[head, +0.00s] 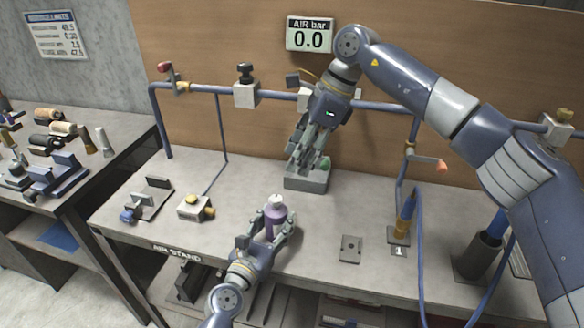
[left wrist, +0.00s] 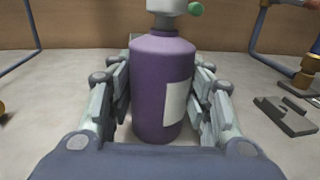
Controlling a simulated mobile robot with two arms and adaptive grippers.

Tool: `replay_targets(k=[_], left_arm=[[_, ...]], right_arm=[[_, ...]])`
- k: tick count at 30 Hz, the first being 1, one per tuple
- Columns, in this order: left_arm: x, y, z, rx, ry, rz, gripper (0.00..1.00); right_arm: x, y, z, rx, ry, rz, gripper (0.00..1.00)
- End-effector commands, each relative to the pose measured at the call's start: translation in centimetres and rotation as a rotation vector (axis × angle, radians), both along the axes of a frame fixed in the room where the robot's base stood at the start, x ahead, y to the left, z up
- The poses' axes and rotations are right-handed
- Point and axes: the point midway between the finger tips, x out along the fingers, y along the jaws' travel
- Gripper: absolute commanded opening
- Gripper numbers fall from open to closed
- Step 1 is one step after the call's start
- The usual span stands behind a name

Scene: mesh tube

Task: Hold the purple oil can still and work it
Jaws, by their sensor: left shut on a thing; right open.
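The purple oil can (head: 275,217) stands upright near the front middle of the bench. My left gripper (head: 269,231) is shut on the can's body, one finger on each side. My right gripper (head: 305,168) is open, behind and above the can, over a grey block-like base (head: 306,180). A green bit shows by its fingers.
The bench (head: 330,225) carries a blue pipe frame at the back with a red-handled valve (head: 167,70). A flat plate (head: 350,249) and a blue hose tool (head: 405,215) stand right. The gauge (head: 309,35) reads 0.0.

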Motion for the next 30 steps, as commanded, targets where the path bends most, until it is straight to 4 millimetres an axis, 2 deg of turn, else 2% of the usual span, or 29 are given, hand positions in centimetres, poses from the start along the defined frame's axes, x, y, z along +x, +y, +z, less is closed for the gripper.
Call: replay_targets(k=[13,14,16,17,30], left_arm=[[-0.05,-0.04,-0.14,0.000,0.003,-0.001,0.16],[-0.05,-0.04,-0.14,0.000,0.003,-0.001,0.51],[-0.05,-0.04,-0.14,0.000,0.003,-0.001,0.67],[-0.04,-0.04,-0.13,0.001,0.002,-0.001,0.70],[-0.49,0.26,-0.08,0.000,0.001,0.000,0.70]], right_arm=[[-0.01,-0.23,0.52,0.000,0.000,0.001,0.44],[-0.01,-0.23,0.52,0.000,0.000,0.001,0.44],[-0.01,-0.21,0.52,0.000,0.000,0.001,0.44],[-0.01,-0.21,0.51,0.000,0.000,0.001,0.44],[-0.02,-0.20,0.50,0.000,0.000,0.001,0.44]])
